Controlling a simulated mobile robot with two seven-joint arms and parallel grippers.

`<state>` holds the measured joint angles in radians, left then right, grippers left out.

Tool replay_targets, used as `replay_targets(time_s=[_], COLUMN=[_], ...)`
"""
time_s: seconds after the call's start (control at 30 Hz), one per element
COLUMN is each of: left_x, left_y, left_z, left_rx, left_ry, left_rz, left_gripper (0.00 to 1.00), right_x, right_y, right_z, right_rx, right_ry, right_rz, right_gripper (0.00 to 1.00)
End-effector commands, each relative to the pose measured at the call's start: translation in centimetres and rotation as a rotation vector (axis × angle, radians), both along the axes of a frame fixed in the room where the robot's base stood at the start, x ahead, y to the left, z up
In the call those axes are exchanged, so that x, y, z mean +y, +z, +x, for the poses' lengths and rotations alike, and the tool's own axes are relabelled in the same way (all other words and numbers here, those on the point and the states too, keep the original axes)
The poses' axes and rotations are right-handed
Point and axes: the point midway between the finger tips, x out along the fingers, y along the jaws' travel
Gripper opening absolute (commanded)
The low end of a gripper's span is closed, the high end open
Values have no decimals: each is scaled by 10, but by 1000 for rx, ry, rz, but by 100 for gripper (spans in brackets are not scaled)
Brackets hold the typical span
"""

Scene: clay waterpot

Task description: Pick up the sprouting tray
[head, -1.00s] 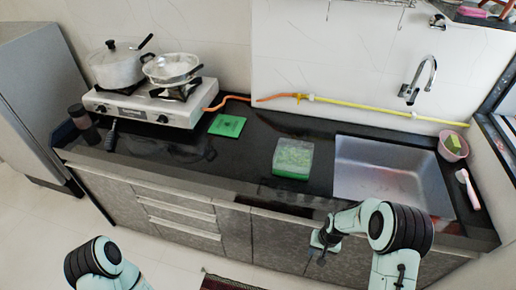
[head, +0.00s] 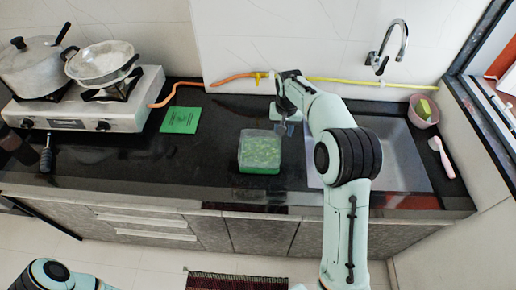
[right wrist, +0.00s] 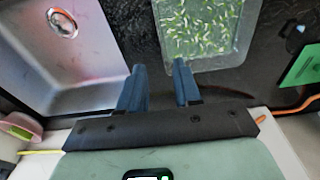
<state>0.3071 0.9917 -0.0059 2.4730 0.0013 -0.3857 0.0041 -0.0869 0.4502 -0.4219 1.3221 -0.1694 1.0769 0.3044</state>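The sprouting tray (head: 260,150) is a clear box with a green base and pale green sprouts inside. It stands on the black counter, left of the sink, and also shows at the top of the right wrist view (right wrist: 205,35). My right gripper (head: 286,128) is by the tray's back right corner. In the right wrist view its two blue fingers (right wrist: 158,68) are apart with nothing between them. One finger overlaps the tray's edge in that view; I cannot tell whether it touches. My left gripper is out of view; only part of the left arm shows at the lower left.
The steel sink (head: 395,158) lies right of the tray. A green square piece (head: 181,120) lies flat to its left, beyond it a stove (head: 90,110) with pots. An orange and yellow hose (head: 345,80) runs along the wall. A pink bowl (head: 423,112) stands beyond the sink.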

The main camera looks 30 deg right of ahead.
Motion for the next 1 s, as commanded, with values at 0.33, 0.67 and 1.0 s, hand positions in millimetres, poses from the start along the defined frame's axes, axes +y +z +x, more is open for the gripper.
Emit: replay_targets(time_s=[0.33,0.67,1.0], left_x=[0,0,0], left_y=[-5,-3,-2], left_z=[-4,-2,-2], left_rx=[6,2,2], left_ry=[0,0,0], left_rz=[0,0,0], left_gripper=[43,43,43], right_x=[-3,-4,-5], right_y=[-58,-94,-114], right_z=[5,8,10], right_rx=[2,4,1], right_ry=[1,1,1], right_rz=[0,1,0], right_gripper=[33,33,33])
